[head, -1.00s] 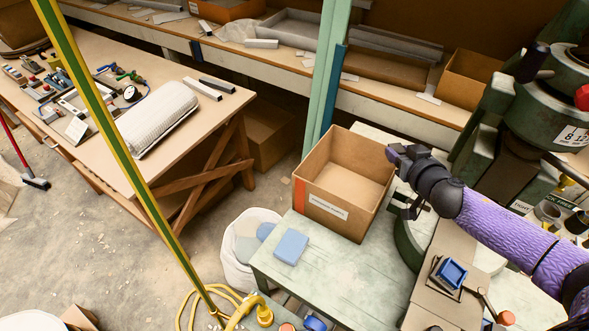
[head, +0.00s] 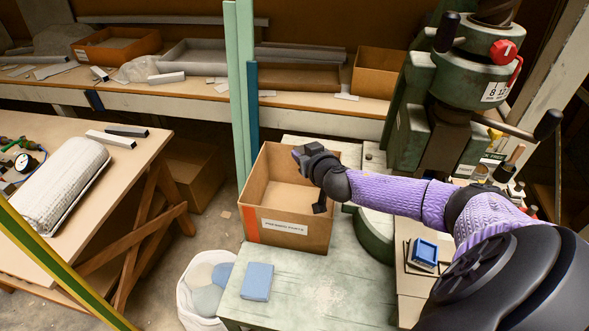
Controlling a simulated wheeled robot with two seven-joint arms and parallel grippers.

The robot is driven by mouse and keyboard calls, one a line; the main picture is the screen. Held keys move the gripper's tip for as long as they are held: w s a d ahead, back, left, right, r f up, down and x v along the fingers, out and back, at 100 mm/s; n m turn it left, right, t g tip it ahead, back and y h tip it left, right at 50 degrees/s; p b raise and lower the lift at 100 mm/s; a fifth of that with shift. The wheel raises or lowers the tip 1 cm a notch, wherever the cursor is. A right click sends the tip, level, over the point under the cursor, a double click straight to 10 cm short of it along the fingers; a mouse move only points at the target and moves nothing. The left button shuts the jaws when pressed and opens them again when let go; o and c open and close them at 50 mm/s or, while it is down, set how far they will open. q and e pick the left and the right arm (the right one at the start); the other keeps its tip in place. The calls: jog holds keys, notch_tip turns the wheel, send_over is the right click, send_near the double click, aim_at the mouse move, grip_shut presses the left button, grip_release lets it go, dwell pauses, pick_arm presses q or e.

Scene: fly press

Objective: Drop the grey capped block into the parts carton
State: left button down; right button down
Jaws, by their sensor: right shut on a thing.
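The parts carton (head: 312,243) is an open brown box with a white label on its front and an orange strip at its left corner. It stands on the pale green bench. My right gripper (head: 319,204), on the purple-sleeved arm, reaches in from the right over the carton's right part, with its fingers pointing down near the right wall. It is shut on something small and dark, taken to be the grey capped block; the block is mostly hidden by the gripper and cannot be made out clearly. My left gripper is not in view.
A green press (head: 465,70) stands right of the carton. A green post (head: 240,90) rises behind its left side. A blue block (head: 257,281) lies on the bench in front. A blue-framed piece (head: 424,253) sits at right. A white bin (head: 203,285) stands at the bench's left.

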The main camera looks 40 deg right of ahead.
jog(key=shift+c, duration=1.1)
grip_release()
jog(key=p+v, duration=0.2)
jog(key=v, duration=0.8)
jog(key=shift+p, duration=0.35)
